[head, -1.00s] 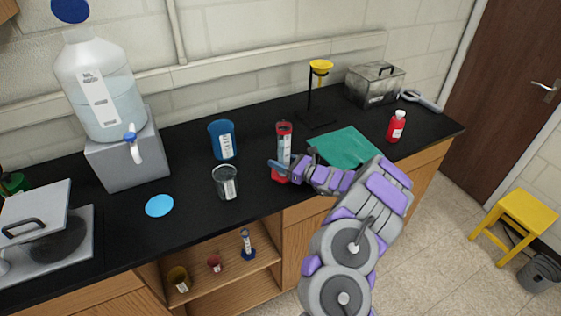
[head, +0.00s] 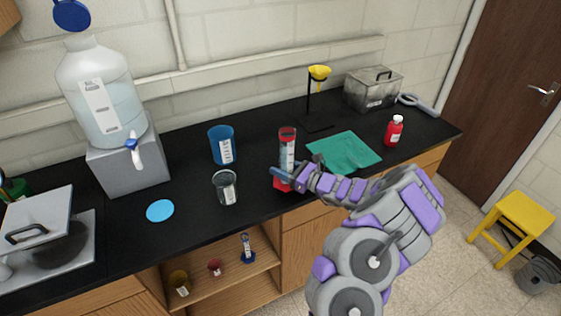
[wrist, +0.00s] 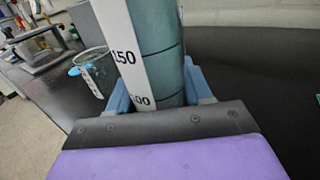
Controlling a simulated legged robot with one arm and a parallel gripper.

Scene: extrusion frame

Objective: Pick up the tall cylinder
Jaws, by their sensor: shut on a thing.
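The tall cylinder (head: 287,152) is a clear graduated cylinder with a red rim, a red base and a white scale label. It stands upright in the head view, near the front edge of the black counter. My gripper (head: 284,174) is shut around its lower part, just above the red base. In the wrist view the cylinder (wrist: 153,50) fills the middle, with the marks 150 and 100 showing, and the blue fingers of my gripper (wrist: 160,95) lie on both sides of it. I cannot tell whether its base touches the counter.
A glass beaker (head: 226,187) and a blue beaker (head: 222,145) stand to the left. A green cloth (head: 345,151) lies to the right, with a red bottle (head: 394,130) beyond. A yellow funnel stand (head: 318,75) is behind. An open shelf (head: 215,288) is below.

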